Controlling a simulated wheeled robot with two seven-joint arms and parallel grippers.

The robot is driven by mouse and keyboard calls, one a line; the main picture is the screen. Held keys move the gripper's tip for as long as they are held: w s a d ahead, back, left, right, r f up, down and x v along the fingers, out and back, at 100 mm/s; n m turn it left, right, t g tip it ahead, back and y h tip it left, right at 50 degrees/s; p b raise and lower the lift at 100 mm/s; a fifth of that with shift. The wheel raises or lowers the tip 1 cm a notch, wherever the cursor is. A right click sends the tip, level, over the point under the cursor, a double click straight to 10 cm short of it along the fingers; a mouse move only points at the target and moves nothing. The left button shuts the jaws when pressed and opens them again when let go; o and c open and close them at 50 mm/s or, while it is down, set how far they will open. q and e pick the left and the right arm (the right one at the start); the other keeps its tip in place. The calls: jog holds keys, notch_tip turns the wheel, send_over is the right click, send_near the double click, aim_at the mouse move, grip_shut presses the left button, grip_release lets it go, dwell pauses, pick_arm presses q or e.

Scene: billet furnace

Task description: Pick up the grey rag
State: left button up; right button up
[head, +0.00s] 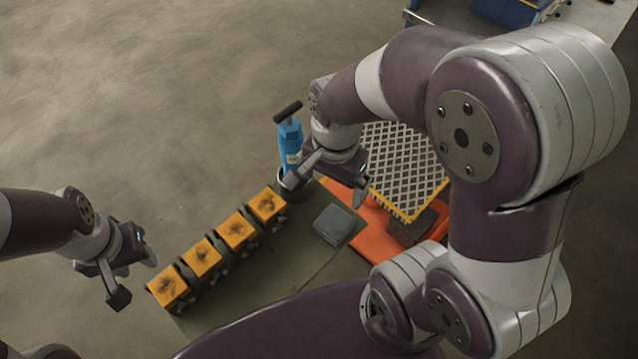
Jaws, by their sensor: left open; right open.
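The grey rag (334,224) looks like a small folded square lying flat near the right end of the grey-green bench top (262,268). My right gripper (325,190) is open and empty, with its fingers apart just behind and above the rag in the picture; I see no contact. My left gripper (134,278) is open and empty, off the left end of the bench, far from the rag.
Several orange blocks (235,230) stand in a row along the bench's back edge. A blue pump-like tool (289,142) with a black handle stands behind my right gripper. An orange tray (368,228) and a metal grating (405,160) lie to the right.

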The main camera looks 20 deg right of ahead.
pick_arm(q)
jog(key=shift+s+a, duration=0.1)
jog(key=shift+s, duration=0.6)
pick_arm(e)
jog(key=m, duration=0.1)
send_over(330, 224)
jog(key=f, duration=0.7)
jog(key=shift+d+f, duration=0.1)
jog(key=shift+d, duration=0.3)
jog(key=f, duration=0.2)
jog(key=a+f, duration=0.1)
jog(key=f, duration=0.1)
jog(key=shift+f, duration=0.4)
jog(key=shift+w+d+f, duration=0.15)
jog(key=shift+w+f, duration=0.15)
jog(key=shift+w, duration=0.1)
pick_arm(q)
jog(key=shift+s+a+r, duration=0.1)
jog(key=shift+a+r, duration=0.2)
jog(key=shift+a, duration=0.1)
pick_arm(e)
jog(key=shift+s+r, duration=0.15)
jog(key=shift+s, duration=0.3)
jog(key=c, duration=1)
